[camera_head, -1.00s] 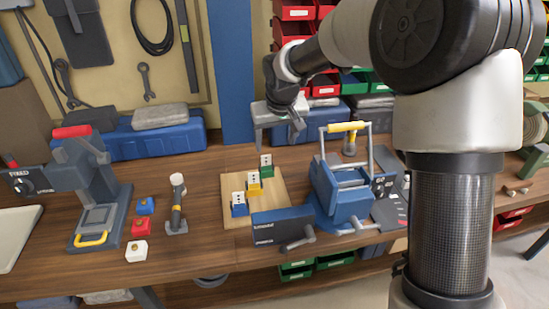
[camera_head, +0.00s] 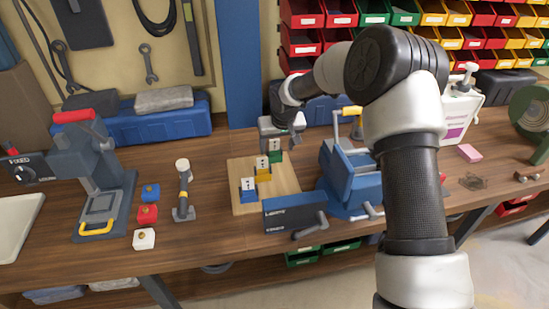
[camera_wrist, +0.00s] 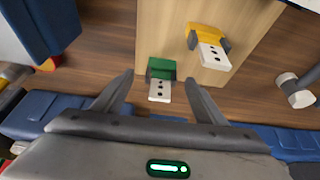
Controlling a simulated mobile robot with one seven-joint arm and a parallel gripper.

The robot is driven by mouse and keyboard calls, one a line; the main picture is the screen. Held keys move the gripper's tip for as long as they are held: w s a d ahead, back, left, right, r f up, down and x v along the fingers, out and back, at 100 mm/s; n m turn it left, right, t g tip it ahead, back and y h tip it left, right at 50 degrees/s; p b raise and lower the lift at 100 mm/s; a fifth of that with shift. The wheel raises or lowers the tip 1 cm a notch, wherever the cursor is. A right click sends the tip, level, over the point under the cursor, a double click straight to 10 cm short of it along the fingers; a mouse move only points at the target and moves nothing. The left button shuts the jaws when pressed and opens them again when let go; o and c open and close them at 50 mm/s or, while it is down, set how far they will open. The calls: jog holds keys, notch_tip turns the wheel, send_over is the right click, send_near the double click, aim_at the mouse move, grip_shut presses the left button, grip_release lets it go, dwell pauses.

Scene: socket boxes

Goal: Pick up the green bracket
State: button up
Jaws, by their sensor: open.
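The green bracket (camera_head: 274,156) stands at the far end of the wooden board (camera_head: 284,184), with a white plate carrying dark holes. In the wrist view the green bracket (camera_wrist: 161,69) lies between the two fingers, slightly beyond their tips. My gripper (camera_head: 281,138) is open just above and behind it in the head view. In the wrist view my gripper (camera_wrist: 160,80) has its fingers spread on either side of the bracket, with gaps showing. The yellow bracket (camera_head: 263,172) and the blue bracket (camera_head: 248,193) stand nearer on the same board.
A blue vise (camera_head: 345,175) stands close right of the board, and a dark blue block with a handle (camera_head: 293,213) lies in front. A blue toolbox (camera_head: 160,125) stands behind.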

aim_at(275, 151)
jog(key=x, duration=0.5)
jog(key=shift+w+a+f, duration=0.2)
jog(key=shift+w+a, duration=0.05)
jog(key=shift+w, duration=0.05)
